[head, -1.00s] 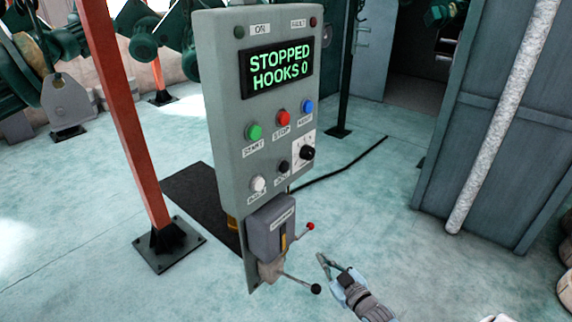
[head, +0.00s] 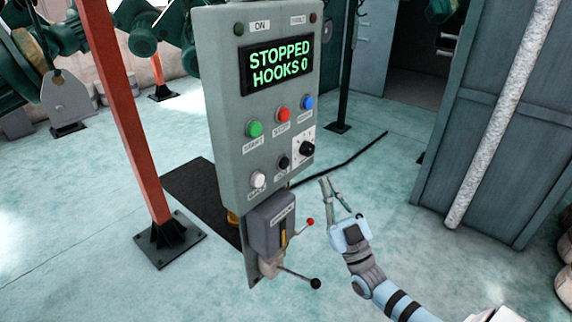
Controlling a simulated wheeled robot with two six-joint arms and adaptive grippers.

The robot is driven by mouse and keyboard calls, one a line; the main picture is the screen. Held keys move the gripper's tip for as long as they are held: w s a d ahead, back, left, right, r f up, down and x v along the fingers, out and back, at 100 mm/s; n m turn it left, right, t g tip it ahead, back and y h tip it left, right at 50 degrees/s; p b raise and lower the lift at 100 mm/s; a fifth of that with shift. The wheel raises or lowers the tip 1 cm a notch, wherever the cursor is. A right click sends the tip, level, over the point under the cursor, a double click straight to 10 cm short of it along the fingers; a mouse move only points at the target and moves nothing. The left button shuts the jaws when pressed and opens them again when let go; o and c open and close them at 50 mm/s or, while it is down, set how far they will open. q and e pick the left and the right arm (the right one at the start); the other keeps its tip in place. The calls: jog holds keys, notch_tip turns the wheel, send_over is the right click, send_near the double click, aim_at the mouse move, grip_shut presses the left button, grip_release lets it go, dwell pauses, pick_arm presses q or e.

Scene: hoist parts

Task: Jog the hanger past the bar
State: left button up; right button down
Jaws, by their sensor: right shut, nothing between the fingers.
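The grey control panel (head: 232,120) stands in the middle of the head view, and its screen (head: 277,68) reads "STOPPED HOOKS 0". Below the screen are a green button (head: 254,129), a red button (head: 283,115) and a blue button (head: 307,103). Lower down are a white button (head: 258,180), a small black button (head: 284,163) and a black dial knob (head: 307,148). My right gripper (head: 328,181) is shut and empty, pointing up, to the right of the panel and apart from it in the picture. I cannot pick out the hanger or the bar. My left gripper is out of view.
A grey lever box (head: 268,222) under the panel has a red-tipped lever (head: 310,222) and a black-tipped lever (head: 315,284). A red-orange post (head: 128,110) stands left. Dark green machinery (head: 50,50) is at upper left. A grey cabinet (head: 490,110) stands right. Open floor lies between.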

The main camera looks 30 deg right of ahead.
aim_at(284, 163)
jog(key=w+a+b, duration=0.2)
jog(key=w+b, duration=0.3)
jog(key=w, duration=0.3)
jog(key=shift+a, duration=0.2)
jog(key=shift+w, duration=0.1)
dwell(1.1)
jog(key=shift+w+a+b, duration=0.15)
jog(key=shift+w+b, duration=0.25)
